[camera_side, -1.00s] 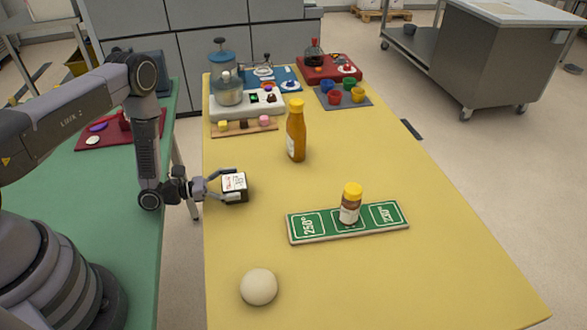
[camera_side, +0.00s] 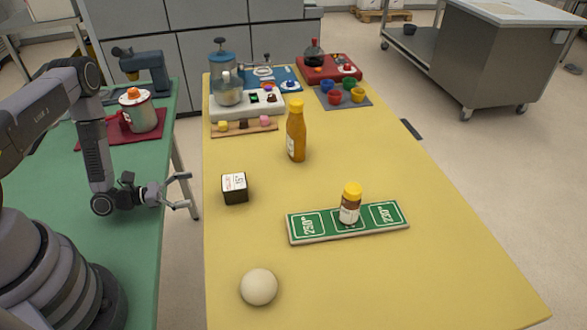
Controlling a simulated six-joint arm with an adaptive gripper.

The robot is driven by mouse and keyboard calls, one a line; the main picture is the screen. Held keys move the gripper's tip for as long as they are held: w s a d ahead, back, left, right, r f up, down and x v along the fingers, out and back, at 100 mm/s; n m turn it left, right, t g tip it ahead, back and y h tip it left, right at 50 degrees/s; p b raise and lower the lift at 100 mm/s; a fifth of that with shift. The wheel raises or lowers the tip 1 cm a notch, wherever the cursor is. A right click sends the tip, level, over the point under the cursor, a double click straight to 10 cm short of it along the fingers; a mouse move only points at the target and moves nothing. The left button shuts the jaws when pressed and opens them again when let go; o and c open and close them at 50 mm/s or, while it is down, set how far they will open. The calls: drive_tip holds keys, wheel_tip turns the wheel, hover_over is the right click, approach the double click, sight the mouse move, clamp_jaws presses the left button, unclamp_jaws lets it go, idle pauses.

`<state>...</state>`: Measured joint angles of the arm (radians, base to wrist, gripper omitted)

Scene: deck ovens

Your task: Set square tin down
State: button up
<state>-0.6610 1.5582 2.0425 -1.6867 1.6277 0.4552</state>
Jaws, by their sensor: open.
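The square tin (camera_side: 235,188), a small dark box with a white printed top, stands upright on the yellow table (camera_side: 380,290) near its left edge. My gripper (camera_side: 184,191) is open and empty, to the left of the tin and clear of it, beside the gap between the yellow table and the green table.
A green board (camera_side: 327,235) with a small yellow-capped jar (camera_side: 350,203) lies right of the tin. An orange-brown bottle (camera_side: 296,132) stands behind it. A pale dough ball (camera_side: 258,287) sits in front. A white pot (camera_side: 139,112) stands on the green table (camera_side: 60,190).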

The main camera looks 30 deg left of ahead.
drive_tip(key=s+d+r+m+g, duration=0.2)
drive_tip(key=r+m+g, duration=0.35)
drive_tip(key=r, duration=0.25)
drive_tip(key=s+d+r+m+g, duration=0.2)
drive_tip(key=d+r+m+g, duration=0.15)
drive_tip(key=r+m, duration=0.35)
drive_tip(key=s+d+r+m+g, duration=0.1)
drive_tip(key=s+r+m+g, duration=0.1)
drive_tip(key=r+m+g, duration=0.6)
drive_tip(key=s+a+r+m+t+y, duration=0.4)
drive_tip(key=s+r+m+t+y, duration=0.2)
drive_tip(key=s+r+t+y, duration=0.3)
drive_tip(key=s+r+y, duration=0.3)
drive_tip(key=s+r, duration=0.1)
drive_tip(key=r, duration=0.2)
drive_tip(key=shift+r+t+y, duration=0.2)
drive_tip(key=shift+t+y, duration=0.2)
